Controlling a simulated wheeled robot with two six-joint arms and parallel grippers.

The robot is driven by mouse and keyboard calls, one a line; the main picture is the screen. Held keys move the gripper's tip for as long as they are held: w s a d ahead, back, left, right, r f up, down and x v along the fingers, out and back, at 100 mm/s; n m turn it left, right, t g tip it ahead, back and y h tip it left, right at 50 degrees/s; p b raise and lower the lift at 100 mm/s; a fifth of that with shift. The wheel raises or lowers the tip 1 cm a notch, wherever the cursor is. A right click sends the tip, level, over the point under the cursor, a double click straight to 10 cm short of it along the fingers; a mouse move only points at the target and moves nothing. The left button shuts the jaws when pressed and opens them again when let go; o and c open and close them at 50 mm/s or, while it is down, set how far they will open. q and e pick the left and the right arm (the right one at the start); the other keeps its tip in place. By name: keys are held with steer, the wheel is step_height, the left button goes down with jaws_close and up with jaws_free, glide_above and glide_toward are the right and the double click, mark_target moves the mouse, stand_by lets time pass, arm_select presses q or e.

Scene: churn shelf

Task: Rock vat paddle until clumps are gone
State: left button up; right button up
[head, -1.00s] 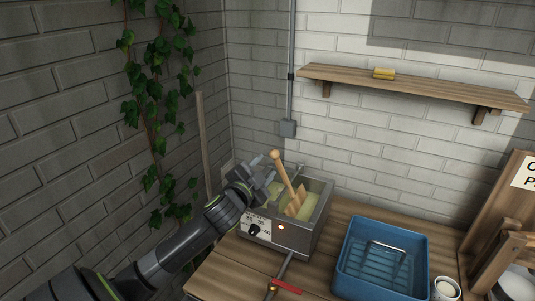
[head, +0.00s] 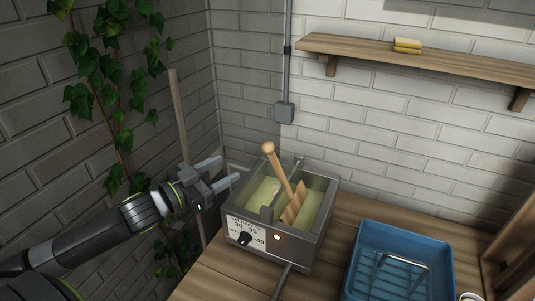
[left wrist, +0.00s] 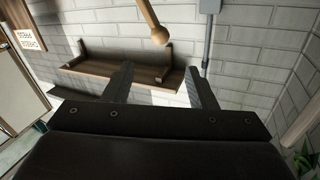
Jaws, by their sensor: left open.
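The metal vat (head: 305,240) stands on the wooden counter in the corner, with pale yellow-green contents (head: 313,207). A wooden paddle (head: 284,178) leans in it, its round-knobbed handle tilted up and left. Whether clumps are present I cannot tell. My left gripper (head: 223,171) is open and empty, left of the paddle handle and apart from it, above the vat's left side. In the left wrist view, my left gripper (left wrist: 160,80) shows its two fingers spread, with the paddle's knob (left wrist: 159,35) beyond them, near the top. My right gripper is not in view.
A blue tub (head: 358,268) with a wire rack stands right of the vat. A wall shelf (head: 440,63) carries a yellow block (head: 407,46). A grey pipe with a box (head: 285,112) runs down the wall behind the vat. Ivy (head: 100,80) hangs at left.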

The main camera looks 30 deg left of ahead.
mark_target(266, 148)
arm_select(q)
steer(key=b+x, duration=0.4)
steer(key=x, duration=1)
steer(key=shift+w+b, duration=0.15)
steer(key=shift+b, duration=0.15)
steer(key=shift+w+d+f, duration=0.1)
steer(key=shift+w+d, duration=0.05)
steer(key=shift+w, duration=0.3)
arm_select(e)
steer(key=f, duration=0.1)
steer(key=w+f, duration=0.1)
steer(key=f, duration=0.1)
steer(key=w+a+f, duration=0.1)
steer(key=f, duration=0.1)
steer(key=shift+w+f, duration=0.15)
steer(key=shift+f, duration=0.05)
arm_select(q)
steer(key=shift+c, duration=0.3)
jaws_close()
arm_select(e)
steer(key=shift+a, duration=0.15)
